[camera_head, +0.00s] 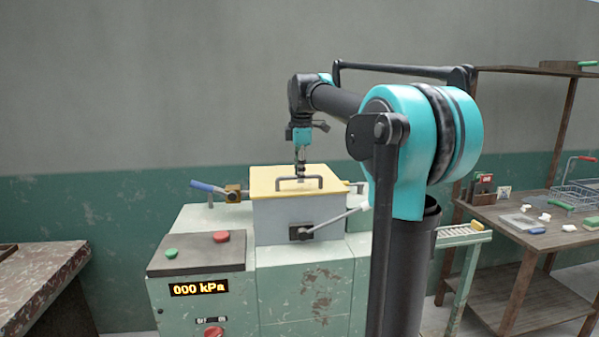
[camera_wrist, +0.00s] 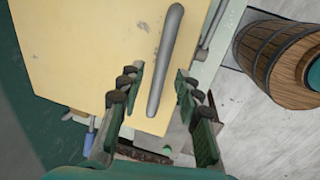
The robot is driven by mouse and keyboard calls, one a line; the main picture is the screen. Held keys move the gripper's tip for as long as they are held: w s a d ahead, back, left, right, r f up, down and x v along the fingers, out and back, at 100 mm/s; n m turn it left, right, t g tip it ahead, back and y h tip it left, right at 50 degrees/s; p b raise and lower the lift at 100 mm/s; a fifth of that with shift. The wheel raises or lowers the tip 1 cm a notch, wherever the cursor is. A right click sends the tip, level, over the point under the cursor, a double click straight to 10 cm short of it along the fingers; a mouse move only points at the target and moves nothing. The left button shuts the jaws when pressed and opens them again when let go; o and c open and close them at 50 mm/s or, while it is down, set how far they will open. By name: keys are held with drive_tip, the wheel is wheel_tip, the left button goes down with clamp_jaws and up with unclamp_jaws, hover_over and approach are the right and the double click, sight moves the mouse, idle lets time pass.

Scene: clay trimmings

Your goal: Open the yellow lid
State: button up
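The yellow lid (camera_head: 272,174) lies flat and shut on top of a grey box (camera_head: 290,212) on the pale green machine. Its grey bar handle (camera_head: 314,183) runs along the near side of the lid. My gripper (camera_head: 300,172) points down over the lid, close to the handle. In the wrist view the yellow lid (camera_wrist: 80,50) fills the upper left. The handle (camera_wrist: 165,60) runs between the two fingers of my gripper (camera_wrist: 160,85), which are apart with a gap on each side. I cannot tell how far the fingertips are above the lid.
The machine has a lever (camera_head: 335,221) on the box front, a blue-handled valve (camera_head: 210,188) at left, and a panel with green and red buttons (camera_head: 221,237) and a display (camera_head: 199,287) reading 000 kPa. A cluttered wooden table (camera_head: 520,238) stands right. A barrel (camera_wrist: 275,60) shows in the wrist view.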

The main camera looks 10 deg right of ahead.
drive_tip(key=shift+c, duration=0.2)
clamp_jaws()
drive_tip(key=shift+r, duration=0.15)
